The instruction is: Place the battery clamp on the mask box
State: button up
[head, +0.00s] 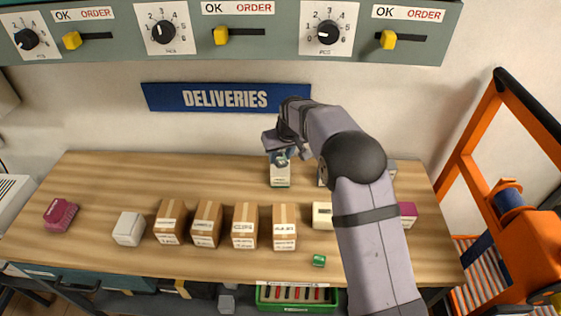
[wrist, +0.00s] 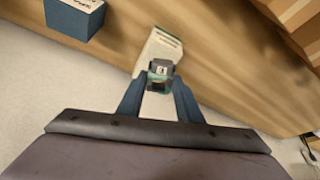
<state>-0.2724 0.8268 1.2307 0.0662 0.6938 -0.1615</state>
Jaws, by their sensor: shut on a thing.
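My gripper (head: 283,158) is over the back of the wooden bench, below the DELIVERIES sign. In the wrist view my gripper (wrist: 160,82) is shut on a small grey and teal thing, which I take to be the battery clamp (wrist: 160,69). A white box with a green lower edge (head: 280,178) stands on the bench right below the gripper. It also shows in the wrist view (wrist: 160,45), just beyond the clamp; it may be the mask box, but its label is too small to read. I cannot tell whether the clamp touches it.
Several cardboard boxes (head: 245,226) stand in a row in front. A white box (head: 128,229) and a pink item (head: 60,214) are at left. A cream box (head: 322,215), a small green item (head: 319,260) and a magenta box (head: 408,213) are near my arm. The back left is clear.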

aim_at(281, 161)
jog(key=shift+f+p, duration=0.7)
jog(key=shift+f, duration=1.2)
jog(key=shift+f, duration=0.15)
jog(key=o, duration=1.1)
jog(key=shift+c, duration=0.2)
